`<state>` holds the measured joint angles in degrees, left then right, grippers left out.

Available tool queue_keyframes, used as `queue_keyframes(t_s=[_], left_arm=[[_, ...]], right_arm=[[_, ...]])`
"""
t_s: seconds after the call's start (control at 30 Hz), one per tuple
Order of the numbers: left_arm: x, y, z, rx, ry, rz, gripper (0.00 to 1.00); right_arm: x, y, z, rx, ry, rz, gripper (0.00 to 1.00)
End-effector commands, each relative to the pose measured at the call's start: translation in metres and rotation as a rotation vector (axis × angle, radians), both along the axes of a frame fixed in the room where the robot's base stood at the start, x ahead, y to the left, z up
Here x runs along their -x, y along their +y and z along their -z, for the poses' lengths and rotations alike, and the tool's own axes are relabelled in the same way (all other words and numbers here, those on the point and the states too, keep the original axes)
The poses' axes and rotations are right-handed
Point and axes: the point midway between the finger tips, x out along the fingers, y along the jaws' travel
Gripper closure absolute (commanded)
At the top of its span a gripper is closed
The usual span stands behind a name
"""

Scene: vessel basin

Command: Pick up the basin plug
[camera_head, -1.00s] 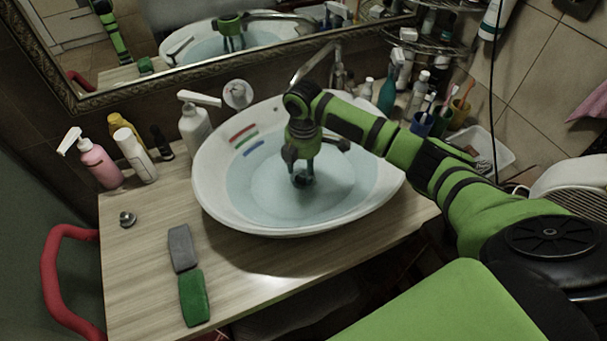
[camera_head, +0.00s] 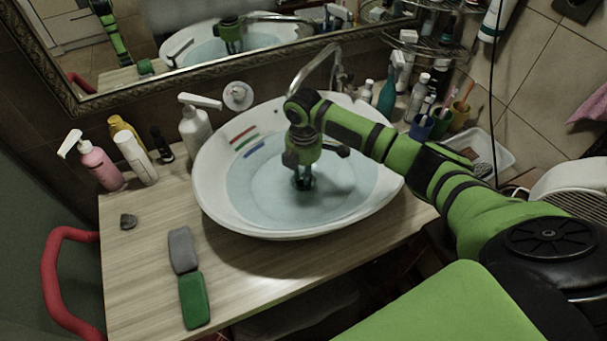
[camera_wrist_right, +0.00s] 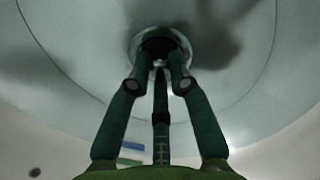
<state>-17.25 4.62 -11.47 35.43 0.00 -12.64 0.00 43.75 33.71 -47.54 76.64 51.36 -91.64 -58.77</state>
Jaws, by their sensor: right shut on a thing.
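The white basin (camera_head: 215,190) holds pale blue water and sits on the wooden counter. My right gripper (camera_head: 303,184) reaches down into the middle of the basin, at the drain. In the right wrist view its fingers (camera_wrist_right: 160,66) are close together at the round metal drain ring (camera_wrist_right: 135,42). They are shut on the basin plug (camera_wrist_right: 159,63), which is mostly hidden between the fingertips. The area inside the ring looks dark, and I cannot tell whether the plug is clear of it. My left gripper is not in view.
A faucet (camera_head: 313,66) arches behind the basin. A soap pump (camera_head: 195,125) and several bottles stand at the left. Cups (camera_head: 421,127) and more bottles crowd the right. A grey-and-green block (camera_head: 193,298) and a small grey object (camera_head: 128,221) lie on the counter's left part.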

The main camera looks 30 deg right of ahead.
Motion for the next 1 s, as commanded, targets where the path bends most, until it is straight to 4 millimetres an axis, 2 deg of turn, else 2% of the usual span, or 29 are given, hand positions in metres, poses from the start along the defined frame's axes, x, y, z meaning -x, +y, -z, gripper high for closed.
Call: queue_keyframes(t_s=[0.17, 0.27, 0.7, 1.0], left_arm=[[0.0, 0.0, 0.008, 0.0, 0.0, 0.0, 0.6], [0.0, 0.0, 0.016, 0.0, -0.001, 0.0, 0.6], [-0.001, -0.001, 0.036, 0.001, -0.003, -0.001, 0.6], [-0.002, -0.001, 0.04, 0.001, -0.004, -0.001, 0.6]], right_arm=[[-0.001, 0.0, -0.017, 0.0, -0.006, -0.001, 1.0], [-0.002, 0.0, -0.036, -0.001, -0.008, -0.001, 1.0], [0.067, -0.059, -0.089, 0.004, -0.003, 0.002, 1.0], [0.088, -0.075, -0.108, 0.001, -0.001, 0.001, 1.0]])
